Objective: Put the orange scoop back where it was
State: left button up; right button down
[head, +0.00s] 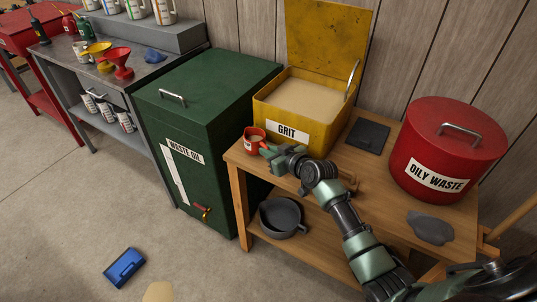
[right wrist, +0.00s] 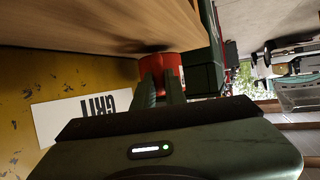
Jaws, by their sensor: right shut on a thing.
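The orange scoop (head: 254,141) is a small red-orange cup with a white label and tan contents. It is upright at the left end of the wooden bench (head: 240,156), just left of the yellow GRIT bin (head: 316,132). My right gripper (head: 267,151) is shut on the scoop from its right side. The right wrist view shows the scoop (right wrist: 175,67) at the fingertips, close to the wood; I cannot tell whether it touches the top. The GRIT bin stands with its lid up, full of tan grit. My left gripper is not in view.
A green WASTE OIL cabinet (head: 207,95) stands left of the bench. A red OILY WASTE can (head: 455,150), a dark flat pad (head: 368,136) and a grey rag (head: 430,228) are on the bench. Dark pans (head: 282,217) sit on its lower shelf. A blue object (head: 125,268) lies on the floor.

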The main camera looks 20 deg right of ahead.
jog(key=shift+f, duration=0.55)
jog(key=c, duration=1.5)
grip_release()
jog(key=shift+f, duration=0.15)
jog(key=shift+o, duration=0.2)
jog(key=shift+s+d+r, duration=0.1)
jog(key=shift+s+r, duration=0.1)
jog(key=shift+r, duration=0.05)
jog(key=v, duration=1.1)
jog(key=shift+s+r+p, duration=0.1)
jog(key=shift+s+p, duration=0.1)
jog(key=shift+p, duration=0.1)
